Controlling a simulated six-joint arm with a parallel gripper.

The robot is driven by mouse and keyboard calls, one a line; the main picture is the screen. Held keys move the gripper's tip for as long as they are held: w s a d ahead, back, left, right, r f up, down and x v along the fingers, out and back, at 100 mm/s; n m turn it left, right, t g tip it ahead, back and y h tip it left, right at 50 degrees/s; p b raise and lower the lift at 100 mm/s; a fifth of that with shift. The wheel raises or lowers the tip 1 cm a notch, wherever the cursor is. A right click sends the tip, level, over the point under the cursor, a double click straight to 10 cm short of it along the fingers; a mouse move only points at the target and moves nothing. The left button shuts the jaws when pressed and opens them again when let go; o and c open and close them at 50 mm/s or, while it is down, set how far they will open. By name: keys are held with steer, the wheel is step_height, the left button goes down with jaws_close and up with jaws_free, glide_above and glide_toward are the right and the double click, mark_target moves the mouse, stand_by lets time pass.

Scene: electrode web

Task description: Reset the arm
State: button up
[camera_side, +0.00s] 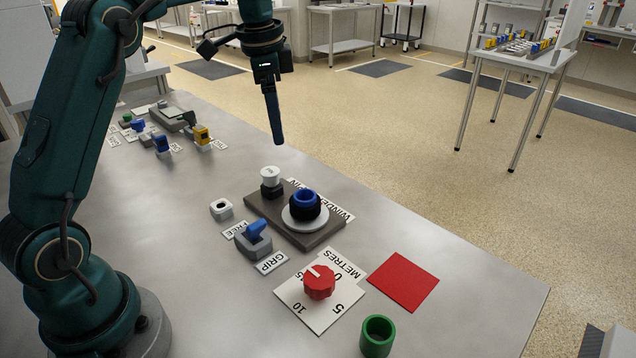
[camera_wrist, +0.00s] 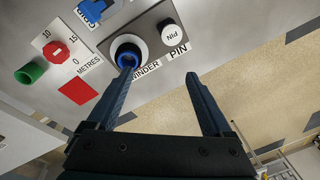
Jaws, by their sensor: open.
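My gripper (camera_side: 277,140) hangs empty above the table, higher than the winder plate (camera_side: 263,207) and behind it in the side view. The side view shows its fingers nearly edge-on, as one. In the wrist view my gripper (camera_wrist: 158,78) has its two fingers wide apart with nothing between them. On the plate, a blue ring (camera_side: 306,197) sits in a black collar on a white disc, and a white-topped pin (camera_side: 270,174) stands upright. In the wrist view the left fingertip overlaps the blue ring (camera_wrist: 127,60), but the side view shows them apart.
Several small devices (camera_side: 167,118) stand at the back left. The table's right part is clear.

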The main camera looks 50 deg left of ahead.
steer(key=s+d+r+n+t, duration=0.1)
steer(key=s+d+r, duration=0.25)
steer(key=s, duration=0.25)
steer(key=s+d+r+t, duration=0.2)
steer(key=s+d+r, duration=0.1)
steer(key=s+d, duration=0.2)
steer(key=s+d+f+n, duration=0.3)
steer(key=s+f+n, duration=0.3)
steer(key=s+f, duration=0.2)
steer(key=shift+s+f+t+h, duration=0.3)
steer(key=shift+s+t, duration=0.1)
steer(key=shift+s, duration=0.15)
